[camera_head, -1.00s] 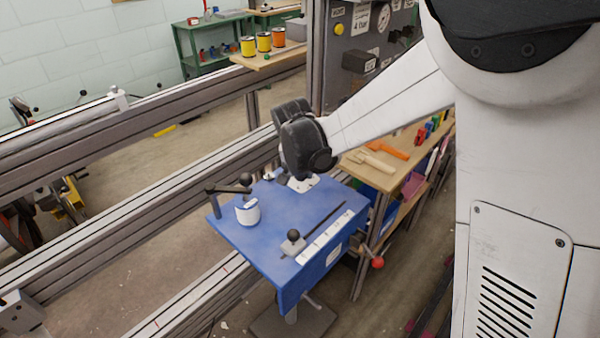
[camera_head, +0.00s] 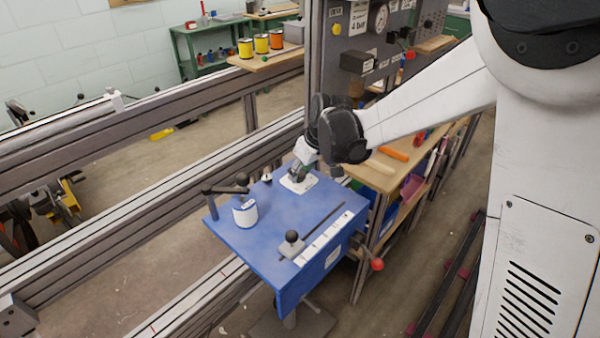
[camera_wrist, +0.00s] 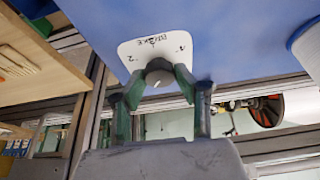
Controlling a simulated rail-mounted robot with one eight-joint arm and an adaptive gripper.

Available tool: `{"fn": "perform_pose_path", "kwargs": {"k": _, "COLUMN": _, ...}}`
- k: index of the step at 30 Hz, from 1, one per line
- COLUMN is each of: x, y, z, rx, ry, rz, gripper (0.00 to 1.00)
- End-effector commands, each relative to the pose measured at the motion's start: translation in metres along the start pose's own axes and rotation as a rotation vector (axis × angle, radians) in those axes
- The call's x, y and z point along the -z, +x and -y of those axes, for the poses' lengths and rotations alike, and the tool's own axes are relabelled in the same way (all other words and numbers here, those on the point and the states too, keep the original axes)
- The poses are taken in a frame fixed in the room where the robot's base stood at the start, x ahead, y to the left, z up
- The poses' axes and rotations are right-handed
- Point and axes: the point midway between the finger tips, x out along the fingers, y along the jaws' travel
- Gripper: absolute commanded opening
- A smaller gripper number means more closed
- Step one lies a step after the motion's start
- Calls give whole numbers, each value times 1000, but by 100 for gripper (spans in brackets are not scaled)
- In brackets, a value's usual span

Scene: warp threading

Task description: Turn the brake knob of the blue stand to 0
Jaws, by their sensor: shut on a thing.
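The blue stand (camera_head: 270,246) is in the middle of the head view, and part of its top shows in the wrist view (camera_wrist: 240,35). A white plate marked "BRAKE" (camera_wrist: 135,46), with numbers around it, lies on the stand's top. The brake knob (camera_wrist: 158,76) is grey and stands in the middle of the plate. My gripper (camera_wrist: 166,82) is shut on the knob, with a green finger on each side of it.
The stand also holds a white cylinder (camera_head: 245,216) beside a dark crank, and a slider with a black ball knob (camera_head: 292,238) by a scale strip. A red ball knob (camera_head: 377,264) sticks out at the right. A wooden bench (camera_head: 378,178) stands close on the right.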

Motion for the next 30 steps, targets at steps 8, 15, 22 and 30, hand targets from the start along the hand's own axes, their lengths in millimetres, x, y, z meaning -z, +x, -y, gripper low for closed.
{"fn": "perform_pose_path", "kwargs": {"k": 8, "x": 0, "y": 1, "z": -2, "rx": 100, "ry": -238, "rz": 1, "gripper": 4}}
{"fn": "perform_pose_path", "kwargs": {"k": 15, "x": 0, "y": 1, "z": -3, "rx": 173, "ry": -416, "rz": 2, "gripper": 4}}
{"fn": "perform_pose_path", "kwargs": {"k": 22, "x": 0, "y": 1, "z": -3, "rx": 222, "ry": -533, "rz": 2, "gripper": 4}}
{"fn": "perform_pose_path", "kwargs": {"k": 30, "x": 0, "y": 1, "z": -4, "rx": 247, "ry": -597, "rz": 3, "gripper": 4}}
